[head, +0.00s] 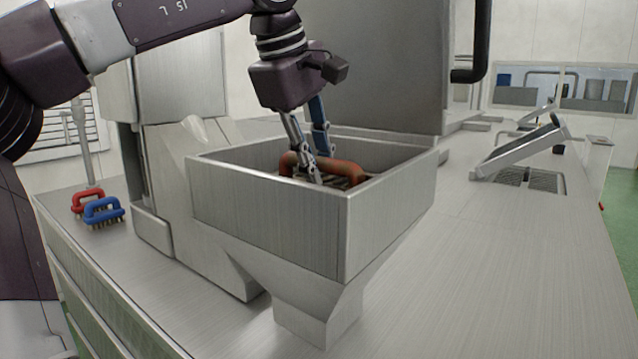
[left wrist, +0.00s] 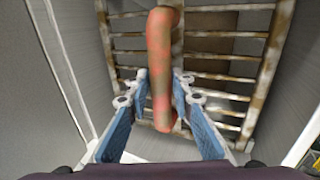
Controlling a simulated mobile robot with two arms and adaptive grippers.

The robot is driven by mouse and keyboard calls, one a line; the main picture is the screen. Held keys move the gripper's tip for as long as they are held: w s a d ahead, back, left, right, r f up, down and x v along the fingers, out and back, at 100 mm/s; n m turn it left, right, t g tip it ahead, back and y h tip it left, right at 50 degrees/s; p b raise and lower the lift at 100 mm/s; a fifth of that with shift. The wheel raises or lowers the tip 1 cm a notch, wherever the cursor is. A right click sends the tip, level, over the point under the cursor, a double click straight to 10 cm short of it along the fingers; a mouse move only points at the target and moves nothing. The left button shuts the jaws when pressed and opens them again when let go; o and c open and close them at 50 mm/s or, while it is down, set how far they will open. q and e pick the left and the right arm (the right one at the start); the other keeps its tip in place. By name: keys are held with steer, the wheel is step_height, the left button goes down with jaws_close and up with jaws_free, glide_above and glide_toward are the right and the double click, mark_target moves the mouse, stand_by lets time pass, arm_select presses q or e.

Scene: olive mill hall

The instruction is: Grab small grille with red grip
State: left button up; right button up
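The small grille with its red grip (head: 342,168) lies inside the square metal hopper (head: 265,225). The grip is worn red-orange; the rusty bars (left wrist: 225,78) show beneath it in the left wrist view. My left gripper (head: 319,168) reaches down into the hopper from above. In the left wrist view its blue-padded fingers (left wrist: 162,98) stand close against both sides of the red grip (left wrist: 160,60) and look shut on it. The fingers hide part of the grip in the head view, and the hopper's front wall hides most of the grille. My right gripper is not in view.
A red-handled brush (head: 84,199) and a blue-handled brush (head: 104,209) lie on the counter at the left. A tilted metal panel (head: 518,148) stands at the right. Tall metal housings stand behind the hopper.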

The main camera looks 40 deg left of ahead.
arm_select(q)
steer(key=shift+s+d, duration=0.1)
jaws_close()
steer(key=shift+r, duration=0.15)
steer(key=shift+r, duration=0.5)
step_height(320, 180, up, 9)
steer(key=shift+f, duration=0.1)
stand_by(0.3)
